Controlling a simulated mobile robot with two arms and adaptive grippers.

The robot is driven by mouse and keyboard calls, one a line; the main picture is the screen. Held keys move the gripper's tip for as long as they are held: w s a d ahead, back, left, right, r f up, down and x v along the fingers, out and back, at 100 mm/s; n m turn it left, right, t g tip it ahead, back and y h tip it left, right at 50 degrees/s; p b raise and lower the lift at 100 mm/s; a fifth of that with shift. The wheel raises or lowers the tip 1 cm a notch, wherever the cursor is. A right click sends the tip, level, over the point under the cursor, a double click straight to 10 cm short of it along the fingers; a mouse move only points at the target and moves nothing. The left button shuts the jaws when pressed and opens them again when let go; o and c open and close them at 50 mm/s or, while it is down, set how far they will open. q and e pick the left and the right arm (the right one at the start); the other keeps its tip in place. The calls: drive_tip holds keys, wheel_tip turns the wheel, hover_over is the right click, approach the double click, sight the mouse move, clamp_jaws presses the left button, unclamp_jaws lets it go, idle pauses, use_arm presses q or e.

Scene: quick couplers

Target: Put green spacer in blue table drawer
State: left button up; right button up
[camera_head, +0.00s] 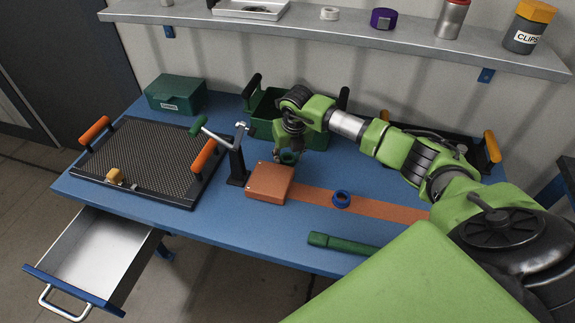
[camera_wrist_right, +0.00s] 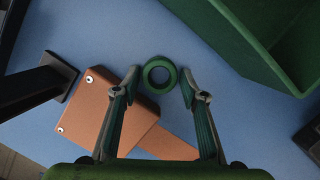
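The green spacer, a ring, shows in the right wrist view (camera_wrist_right: 148,78) on the blue table, between the fingertips of my right gripper (camera_wrist_right: 161,80). A narrow gap seems to show on each side of it, so the fingers look open around it. In the head view the spacer (camera_head: 289,157) sits just below my right gripper (camera_head: 287,151), partly hidden, behind the orange block. The blue table drawer (camera_head: 95,262) at the left is pulled open, with a bare metal inside and a blue front. My left gripper is not in view.
A green open bin (camera_head: 262,105) stands close behind the right gripper. An orange block (camera_head: 268,181), a black post with a crank (camera_head: 237,165) and a mesh tray (camera_head: 150,160) lie towards the drawer.

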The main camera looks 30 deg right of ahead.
drive_tip(key=c, duration=0.8)
drive_tip(key=shift+o, duration=0.2)
